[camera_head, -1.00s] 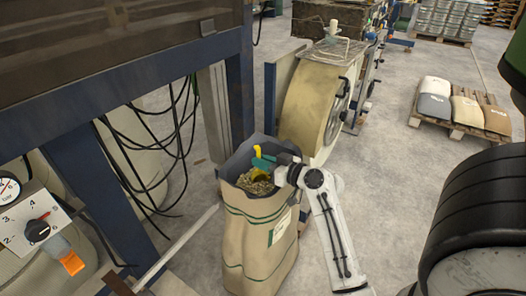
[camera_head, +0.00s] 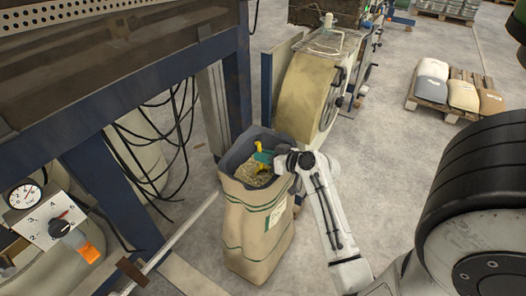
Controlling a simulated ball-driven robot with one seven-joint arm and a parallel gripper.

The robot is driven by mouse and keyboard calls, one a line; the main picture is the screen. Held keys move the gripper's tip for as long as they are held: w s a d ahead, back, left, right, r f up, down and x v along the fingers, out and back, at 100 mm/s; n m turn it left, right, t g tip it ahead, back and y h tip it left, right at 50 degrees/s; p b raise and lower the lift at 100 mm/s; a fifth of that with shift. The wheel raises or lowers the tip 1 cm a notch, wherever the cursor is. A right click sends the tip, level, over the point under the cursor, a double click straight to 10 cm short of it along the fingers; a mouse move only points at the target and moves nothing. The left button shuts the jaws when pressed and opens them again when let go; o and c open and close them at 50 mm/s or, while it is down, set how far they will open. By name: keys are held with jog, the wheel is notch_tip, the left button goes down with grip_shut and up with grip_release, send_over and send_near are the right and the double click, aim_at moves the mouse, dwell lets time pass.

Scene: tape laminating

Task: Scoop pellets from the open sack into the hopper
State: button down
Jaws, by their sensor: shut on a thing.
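The open sack (camera_head: 262,232) stands upright on the floor at the middle, a tan bag with green bands and a dark inner lining. Pale pellets (camera_head: 250,174) show inside its mouth. A yellow scoop (camera_head: 260,147) with a green part is at the sack's mouth, over the pellets. My gripper (camera_head: 268,158) reaches in from the right over the rim and is shut on the scoop. The fingertips are small and partly hidden, and I cannot tell how full the scoop is. I cannot make out for certain which part is the hopper.
A blue machine frame (camera_head: 236,85) with hanging black cables (camera_head: 150,150) stands left of the sack. A large tan roll (camera_head: 305,95) is behind it. A dial panel (camera_head: 50,222) is at lower left. A pallet with sacks (camera_head: 463,96) lies at upper right. Floor is clear between.

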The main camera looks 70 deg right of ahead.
aim_at(259, 143)
jog(key=shift+d+f+m+g+y+p, duration=0.2)
jog(key=shift+m+g+y+p, duration=0.55)
jog(key=shift+p, duration=2)
jog(key=shift+g, duration=0.25)
jog(key=g+y+p, duration=0.1)
jog(key=p, duration=0.1)
jog(key=y+p, duration=0.1)
jog(key=p, duration=0.1)
jog(key=shift+w+d+f+m+g, duration=0.15)
jog(key=shift+w+d+m+g, duration=0.2)
jog(key=shift+d+g, duration=0.05)
jog(key=w+d+g+y, duration=0.1)
jog(key=d+m+g+y+p, duration=0.1)
jog(key=g+y, duration=0.1)
jog(key=shift+w+d+r+m, duration=0.1)
jog(key=shift+w+r+m, duration=0.2)
jog(key=shift+w+r, duration=0.05)
jog(key=shift+w+d+r+y+p, duration=0.2)
jog(key=shift+r+y+p, duration=0.15)
jog(key=shift+r, duration=0.3)
notch_tip(259, 143, up, 9)
jog(key=w+d+m+g+y+p, duration=0.1)
jog(key=w+d+p, duration=0.1)
jog(key=d, duration=0.1)
jog(key=shift+g+y, duration=0.3)
jog(key=shift+y, duration=0.1)
